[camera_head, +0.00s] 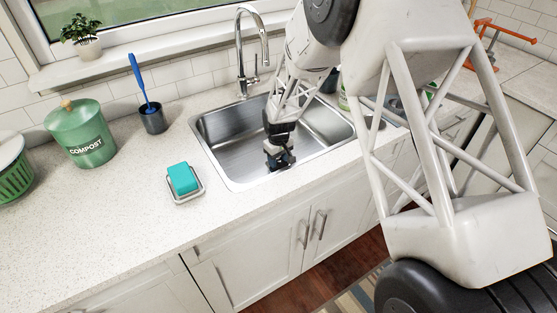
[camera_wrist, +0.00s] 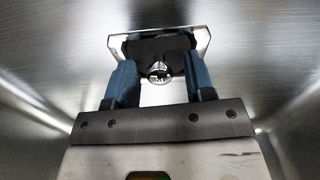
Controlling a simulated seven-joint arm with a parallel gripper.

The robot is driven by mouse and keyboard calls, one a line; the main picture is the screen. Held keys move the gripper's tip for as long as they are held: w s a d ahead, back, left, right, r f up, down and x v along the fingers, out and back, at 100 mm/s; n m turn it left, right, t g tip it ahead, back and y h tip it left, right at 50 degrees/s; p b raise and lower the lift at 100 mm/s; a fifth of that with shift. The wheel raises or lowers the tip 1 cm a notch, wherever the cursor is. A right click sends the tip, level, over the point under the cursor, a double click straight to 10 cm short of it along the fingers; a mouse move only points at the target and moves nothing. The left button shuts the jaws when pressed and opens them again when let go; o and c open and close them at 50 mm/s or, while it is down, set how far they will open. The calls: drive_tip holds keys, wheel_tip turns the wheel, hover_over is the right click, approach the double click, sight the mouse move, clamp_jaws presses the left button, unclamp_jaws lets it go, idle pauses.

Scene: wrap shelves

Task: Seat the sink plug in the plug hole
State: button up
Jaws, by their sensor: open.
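My gripper (camera_head: 279,160) is down inside the steel sink basin (camera_head: 228,150). In the wrist view its two blue fingers (camera_wrist: 161,66) stand apart. Between and just beyond them is a dark, rounded piece with a shiny metal ring, which looks like the sink plug (camera_wrist: 158,45). I cannot tell whether the fingers touch it. A pale, squarish metal surface (camera_wrist: 203,42) shows around the dark piece. I cannot make out the plug hole in either view, nor tell whether the plug sits in it. In the head view my gripper hides this spot.
The basin walls stand around my gripper. A tall faucet (camera_head: 241,55) rises behind the sink. On the counter to the left are a teal sponge on a dish (camera_head: 184,180), a dark cup with a blue brush (camera_head: 152,118) and a green compost bin (camera_head: 83,135). The front counter is clear.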

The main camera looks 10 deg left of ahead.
sight(280, 159)
wheel_tip(280, 159, up, 12)
idle(0.6)
drive_tip(key=shift+f, duration=0.1)
idle(0.7)
drive_tip(key=s+d+r+m+t, duration=0.1)
drive_tip(key=s+d+r+m, duration=0.1)
drive_tip(key=s+d+r, duration=0.7)
drive_tip(key=s+d+r+m, duration=0.3)
drive_tip(key=s+d+r, duration=0.2)
drive_tip(key=d+r, duration=0.7)
drive_tip(key=s+d+r+m, duration=0.1)
drive_tip(key=s+d, duration=0.4)
drive_tip(key=s, duration=0.3)
drive_tip(key=s+d+r+m+t, duration=0.1)
drive_tip(key=s+d+m, duration=0.1)
drive_tip(key=s+d, duration=0.3)
drive_tip(key=s+d+r+m, duration=0.1)
drive_tip(key=s+d, duration=0.5)
drive_tip(key=s, duration=0.7)
drive_tip(key=shift+s+m+t, duration=0.2)
drive_tip(key=shift+m+t, duration=0.1)
drive_tip(key=shift+m, duration=0.3)
